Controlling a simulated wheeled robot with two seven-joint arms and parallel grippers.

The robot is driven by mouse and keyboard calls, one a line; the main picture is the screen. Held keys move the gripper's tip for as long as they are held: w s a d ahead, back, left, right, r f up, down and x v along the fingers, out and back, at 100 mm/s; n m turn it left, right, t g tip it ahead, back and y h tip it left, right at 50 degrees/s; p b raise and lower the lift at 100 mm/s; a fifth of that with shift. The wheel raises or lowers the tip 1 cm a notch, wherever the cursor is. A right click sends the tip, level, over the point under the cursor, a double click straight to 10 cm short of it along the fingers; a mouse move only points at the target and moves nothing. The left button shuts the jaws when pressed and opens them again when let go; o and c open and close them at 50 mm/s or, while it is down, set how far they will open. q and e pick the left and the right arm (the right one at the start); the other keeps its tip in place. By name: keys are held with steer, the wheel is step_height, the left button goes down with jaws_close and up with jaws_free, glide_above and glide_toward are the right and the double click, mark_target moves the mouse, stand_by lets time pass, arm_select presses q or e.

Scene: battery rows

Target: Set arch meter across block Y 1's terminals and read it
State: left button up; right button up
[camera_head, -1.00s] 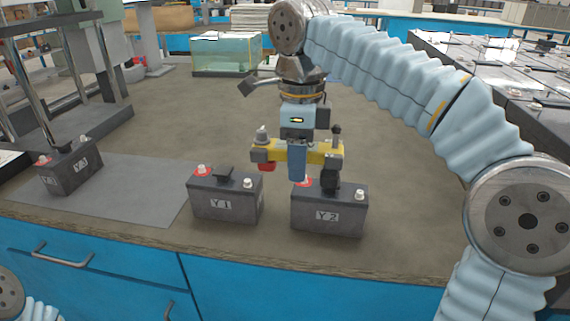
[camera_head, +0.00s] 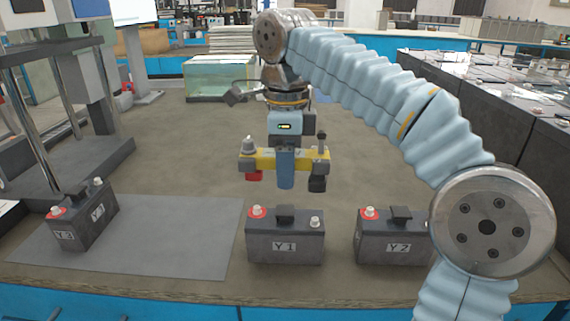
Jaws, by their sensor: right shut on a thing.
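Block Y 1 (camera_head: 285,242) is a dark battery block near the front of the bench, with a red-ringed terminal on its left, a plain pale one on its right and a dark raised part between. The arch meter (camera_head: 262,161) is a yellow bar with a red foot at left and a black foot at right. My right gripper (camera_head: 285,170) is shut on the meter's middle and holds it up, level. In the picture the meter hangs above block Y 1, both feet apart from the terminals. No reading can be made out. My left gripper is not in view.
Block Y 2 (camera_head: 388,244) stands just right of Y 1, partly behind my arm. A glass tank (camera_head: 218,76) is at the back. The middle bench is clear.

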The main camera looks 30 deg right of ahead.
mark_target(287, 209)
steer(key=shift+f+b, duration=2.15)
steer(key=shift+f, duration=0.7)
steer(key=shift+p, duration=0.7)
steer(key=shift+f+b, duration=0.95)
steer(key=shift+f, duration=0.3)
steer(key=o, duration=1.4)
steer(key=shift+c, duration=0.2)
steer(key=shift+r, duration=0.1)
step_height(287, 209, up, 10)
steer(key=p, duration=0.4)
steer(key=shift+r+p, duration=0.4)
steer(key=shift+r, duration=0.55)
